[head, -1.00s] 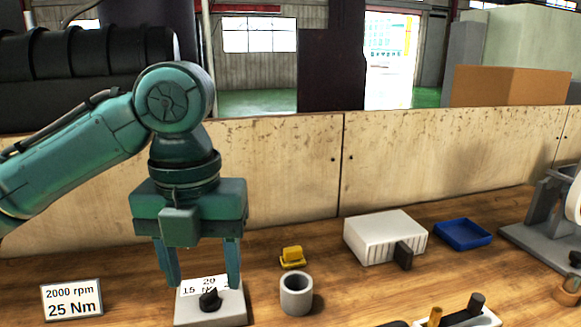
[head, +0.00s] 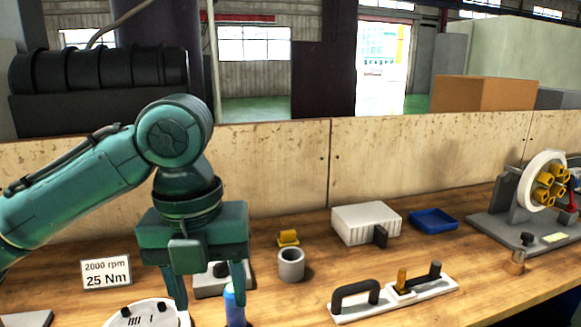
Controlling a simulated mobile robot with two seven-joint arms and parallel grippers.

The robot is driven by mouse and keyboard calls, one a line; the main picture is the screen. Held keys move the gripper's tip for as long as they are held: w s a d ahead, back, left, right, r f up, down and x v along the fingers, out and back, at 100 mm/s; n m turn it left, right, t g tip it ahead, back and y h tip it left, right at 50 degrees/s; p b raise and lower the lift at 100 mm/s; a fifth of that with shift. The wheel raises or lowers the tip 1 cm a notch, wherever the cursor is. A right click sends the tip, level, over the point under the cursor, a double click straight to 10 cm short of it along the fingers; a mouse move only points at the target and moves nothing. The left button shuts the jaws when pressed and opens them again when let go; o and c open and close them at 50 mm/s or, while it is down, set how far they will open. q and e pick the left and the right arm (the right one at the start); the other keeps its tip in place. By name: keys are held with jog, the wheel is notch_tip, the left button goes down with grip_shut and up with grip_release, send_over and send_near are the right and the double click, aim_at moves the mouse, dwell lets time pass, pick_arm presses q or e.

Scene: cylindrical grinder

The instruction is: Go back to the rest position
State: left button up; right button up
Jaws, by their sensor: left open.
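My left gripper (head: 211,290) hangs over the left part of the bench, fingers pointing down. It is open, with no object seen held between its fingers. A grey block with a black knob (head: 221,270) is partly hidden behind it. A blue cylinder (head: 235,308) shows just below its right finger; I cannot tell whether they touch. My right gripper is not in view.
A sign (head: 106,273) and a white dial plate (head: 148,314) are at left. A grey cup (head: 291,265), yellow part (head: 288,238), white box (head: 366,223), blue tray (head: 433,220) and handled plate (head: 395,300) stand rightward. A wheel fixture (head: 520,205) is at far right.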

pick_arm(q)
jog(key=s+d+f+n+t+h, duration=0.1)
jog(key=d+f+n+h, duration=0.15)
jog(key=f+n, duration=0.7)
jog(key=d+f+n+t+h, duration=0.2)
jog(key=f+n+h, duration=0.1)
jog(key=f+n, duration=0.65)
jog(key=s+a+f+n+y, duration=0.6)
jog(key=s+a+f+n, duration=0.75)
jog(key=a, duration=0.25)
jog(key=w+d+f+t+h+p, duration=0.1)
jog(key=w+d+f+t+h, duration=0.2)
jog(key=w+d+t, duration=0.3)
jog(key=shift+w+d+f+t+p, duration=0.4)
jog(key=shift+w+f+t, duration=0.2)
jog(key=shift+w+f, duration=0.25)
jog(key=shift+m, duration=0.25)
